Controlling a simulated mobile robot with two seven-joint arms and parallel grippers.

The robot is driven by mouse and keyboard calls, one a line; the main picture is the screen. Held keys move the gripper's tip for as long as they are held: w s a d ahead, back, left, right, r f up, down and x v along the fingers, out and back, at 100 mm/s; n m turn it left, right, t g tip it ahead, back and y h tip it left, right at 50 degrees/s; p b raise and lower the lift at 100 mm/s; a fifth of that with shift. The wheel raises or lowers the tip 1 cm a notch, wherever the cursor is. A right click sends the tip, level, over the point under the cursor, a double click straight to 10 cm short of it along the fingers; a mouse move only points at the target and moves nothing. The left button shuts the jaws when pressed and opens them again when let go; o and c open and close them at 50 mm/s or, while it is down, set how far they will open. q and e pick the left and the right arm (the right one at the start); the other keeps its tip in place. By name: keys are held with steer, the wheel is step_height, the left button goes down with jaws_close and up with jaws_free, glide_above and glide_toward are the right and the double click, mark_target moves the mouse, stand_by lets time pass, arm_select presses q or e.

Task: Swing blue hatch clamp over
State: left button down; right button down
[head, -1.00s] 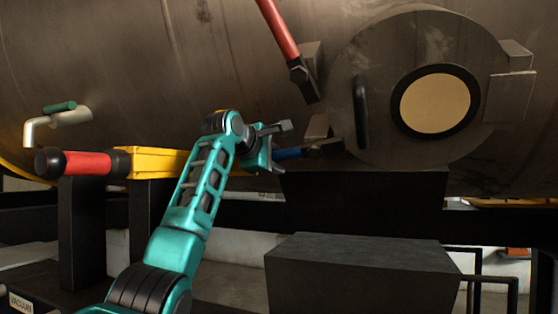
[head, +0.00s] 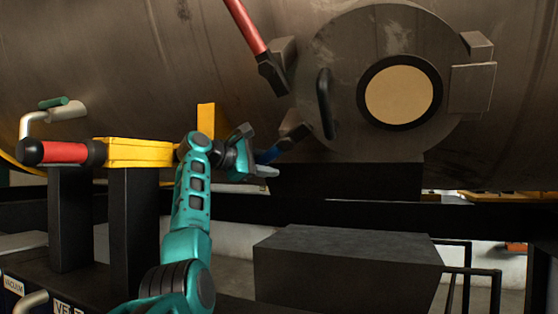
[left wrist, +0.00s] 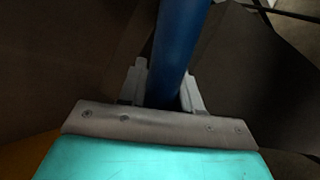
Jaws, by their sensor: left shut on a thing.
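The blue hatch clamp handle (head: 268,155) slants down and left from its dark pivot (head: 295,133), at the lower left of the round hatch (head: 340,50). My left gripper (head: 254,152) is shut on the handle's outer end, one finger above and one below it, hiding that end. In the left wrist view the blue handle (left wrist: 180,50) runs between the two grey fingers (left wrist: 162,90) and out of the top of the picture. My right gripper is not in view.
A red clamp handle (head: 246,27) slants at the hatch's upper left. A black hatch grip (head: 325,103) stands close right of the blue clamp. A yellow bar with a red handle (head: 62,152) lies left of my arm. A dark box (head: 345,270) stands below the hatch.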

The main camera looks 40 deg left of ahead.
arm_select(q)
steer(key=shift+w+d+f+h, duration=0.15)
steer(key=shift+w+f+h, duration=0.1)
steer(key=shift+h, duration=0.25)
steer(key=c, duration=0.9)
jaws_free()
steer(key=shift+s, duration=0.1)
steer(key=shift+r, duration=0.1)
